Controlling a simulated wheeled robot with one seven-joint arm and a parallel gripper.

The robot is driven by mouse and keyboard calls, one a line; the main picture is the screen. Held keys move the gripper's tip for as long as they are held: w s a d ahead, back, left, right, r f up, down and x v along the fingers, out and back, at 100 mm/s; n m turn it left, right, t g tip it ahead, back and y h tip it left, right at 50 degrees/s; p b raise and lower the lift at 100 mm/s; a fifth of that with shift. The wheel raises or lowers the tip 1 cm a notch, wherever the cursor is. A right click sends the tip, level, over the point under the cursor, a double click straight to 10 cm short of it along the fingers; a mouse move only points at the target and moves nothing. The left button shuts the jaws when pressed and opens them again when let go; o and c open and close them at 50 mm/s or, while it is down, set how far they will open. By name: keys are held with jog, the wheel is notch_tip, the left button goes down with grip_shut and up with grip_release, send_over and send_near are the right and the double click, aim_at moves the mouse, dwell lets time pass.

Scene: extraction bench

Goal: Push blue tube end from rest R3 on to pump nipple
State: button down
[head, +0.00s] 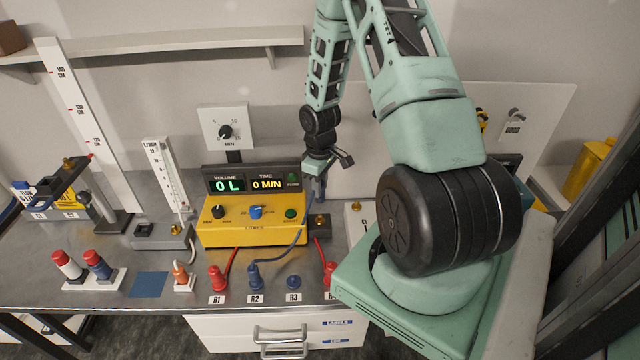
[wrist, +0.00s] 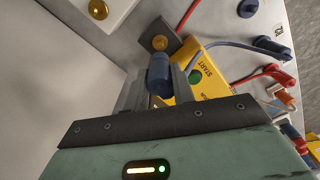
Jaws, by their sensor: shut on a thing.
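My gripper (head: 318,182) is shut on a blue tube end (wrist: 158,74), held between the two grey fingers in the wrist view (wrist: 158,96). The pump (head: 253,232) is a yellow box with a dark display. The brass pump nipple (head: 320,221) sits on a dark block at the pump's right side. In the wrist view the nipple (wrist: 160,43) shows just beyond the held tube end, roughly in line with it. I cannot tell whether they touch. Rest R3 (head: 293,283) is a low blue holder with no tube standing in it.
Red tube ends stand at R1 (head: 217,278) and at the right (head: 330,272). A blue end stands at R2 (head: 254,276), its tube running up beside the pump. A white box with a brass fitting (head: 356,208) stands right of the nipple. A flowmeter (head: 165,190) stands left.

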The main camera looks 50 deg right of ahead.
jog(key=shift+f+b, duration=1.7)
jog(key=shift+f, duration=0.8)
jog(key=shift+f+b, duration=0.9)
jog(key=shift+f, duration=0.55)
jog(key=c, duration=1.1)
grip_release()
notch_tip(320, 180, up, 18)
jog(key=b, duration=0.3)
jog(key=shift+f, duration=0.25)
